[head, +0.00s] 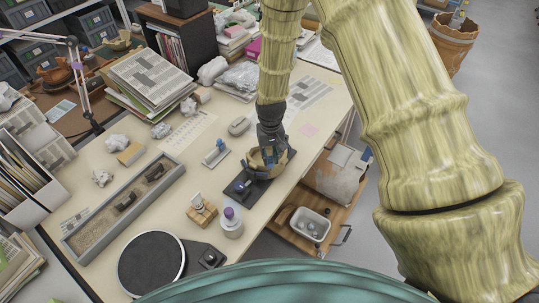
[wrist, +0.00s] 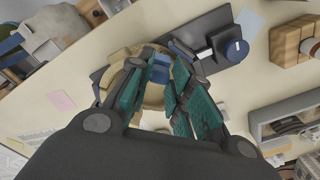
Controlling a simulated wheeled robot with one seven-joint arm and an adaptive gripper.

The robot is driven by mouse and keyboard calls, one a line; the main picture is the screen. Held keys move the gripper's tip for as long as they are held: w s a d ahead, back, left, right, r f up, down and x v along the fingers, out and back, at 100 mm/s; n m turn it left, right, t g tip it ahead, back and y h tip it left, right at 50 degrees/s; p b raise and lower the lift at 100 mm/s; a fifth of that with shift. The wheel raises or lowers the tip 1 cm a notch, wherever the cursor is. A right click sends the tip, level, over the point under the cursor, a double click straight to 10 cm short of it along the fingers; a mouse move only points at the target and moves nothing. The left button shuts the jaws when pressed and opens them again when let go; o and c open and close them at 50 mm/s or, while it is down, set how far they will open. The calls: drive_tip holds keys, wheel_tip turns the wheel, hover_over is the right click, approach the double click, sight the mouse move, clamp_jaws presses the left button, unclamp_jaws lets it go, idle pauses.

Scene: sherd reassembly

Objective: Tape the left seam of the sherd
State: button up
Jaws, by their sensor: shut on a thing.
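The sherd (head: 257,165) is a tan, curved, bowl-like pot piece, standing on a dark base plate with a blue-topped knob (head: 240,187). My gripper (head: 268,143) is directly over it, fingers pointing down. In the wrist view, the sherd (wrist: 124,82) shows behind and left of the teal finger pads. My gripper (wrist: 168,68) is shut on a small blue piece (wrist: 160,73), which looks like tape, close to the sherd's rim. The fingers hide much of the seam, so I cannot tell whether the piece touches it.
A small blue and grey stand (head: 216,153) sits left of the base plate. A long grey tray (head: 75,246) holds dark pieces. The desk's right edge is close to the plate.

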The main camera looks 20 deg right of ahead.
drive_tip(key=shift+f+b, duration=0.4)
drive_tip(key=shift+f, duration=0.45)
idle(1.3)
drive_tip(key=o, duration=0.7)
drive_tip(key=shift+o, duration=0.2)
wheel_tip(320, 180, up, 12)
idle(0.5)
idle(0.3)
